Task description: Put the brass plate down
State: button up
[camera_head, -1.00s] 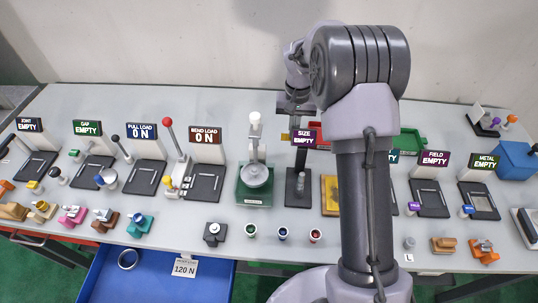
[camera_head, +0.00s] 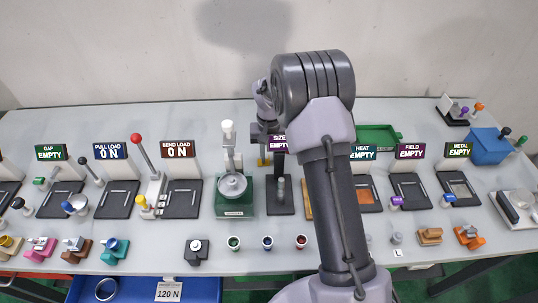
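My gripper (camera_head: 265,148) points down behind the purple SIZE sign (camera_head: 279,145), towards the back of the table. It is small and partly covered by its own wrist and the sign, so its fingers do not show clearly. A small yellow patch (camera_head: 263,162) shows right below it. It may be the brass plate, but I cannot tell, nor whether the gripper holds it or whether it touches the table. No other piece is clearly the brass plate. My arm hides part of the table right of the SIZE station.
A green tray (camera_head: 380,133) and a blue box (camera_head: 489,149) stand at the back right. A green-based press (camera_head: 234,208) stands left of the SIZE station. Signed stations line the table (camera_head: 150,243). Several small cups and parts stand along the front. The back left is clear.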

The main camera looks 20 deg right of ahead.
jog(key=shift+o, duration=0.5)
notch_tip(320, 180, up, 18)
jog(key=p, duration=0.5)
jog(key=shift+w+f, duration=0.25)
jog(key=shift+w, duration=0.15)
jog(key=b, duration=0.5)
send_over(268, 160)
notch_tip(268, 160, down, 12)
jog(key=shift+r, duration=0.1)
jog(key=f+b, duration=0.1)
jog(key=f, duration=0.4)
jog(key=shift+w+d+f+b, duration=0.1)
jog(key=shift+d+f+b, duration=0.1)
jog(key=shift+f+b, duration=0.15)
jog(key=shift+r, duration=0.2)
jog(key=shift+c, duration=0.9)
grip_shut()
